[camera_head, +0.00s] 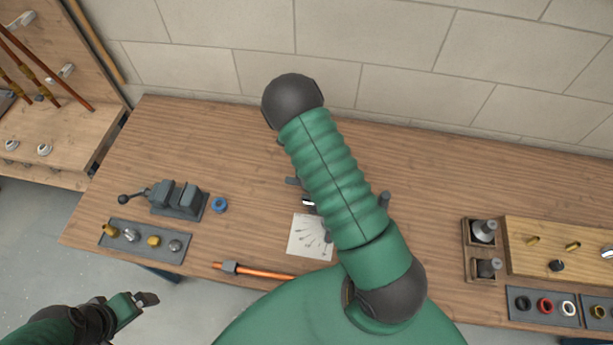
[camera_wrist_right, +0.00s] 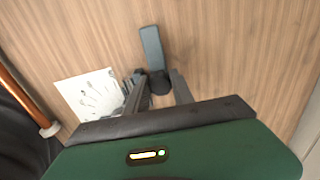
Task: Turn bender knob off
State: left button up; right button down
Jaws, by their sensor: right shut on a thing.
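In the right wrist view my right gripper (camera_wrist_right: 158,88) points down at the bench, its two fingers on either side of a dark round knob (camera_wrist_right: 158,80). It is shut on this knob. A grey-blue bar (camera_wrist_right: 152,47) of the bender extends from the knob. Other dark bender parts (camera_wrist_right: 135,80) show beside the left finger. In the head view my right arm hides most of the bender; only small grey pieces (camera_head: 292,181) show at its edges, and the right gripper is hidden. My left gripper (camera_head: 148,299) is low at the left, off the bench, away from the bender.
A paper sheet (camera_head: 306,236) and a copper pipe (camera_head: 262,272) lie near the bender. A small vise (camera_head: 180,199), blue tape roll (camera_head: 219,205) and fittings tray (camera_head: 130,247) sit left. Holders (camera_head: 483,262) and fitting boards stand right. Bare wood (camera_head: 225,150) is free at the back left.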

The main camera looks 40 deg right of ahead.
jog(key=shift+w+d+r, duration=0.1)
jog(key=shift+w, duration=0.05)
jog(key=c, duration=1.5)
grip_release()
jog(key=o, duration=0.4)
notch_tip(320, 180, up, 17)
jog(key=shift+f+b, duration=0.2)
jog(key=shift+b, duration=0.55)
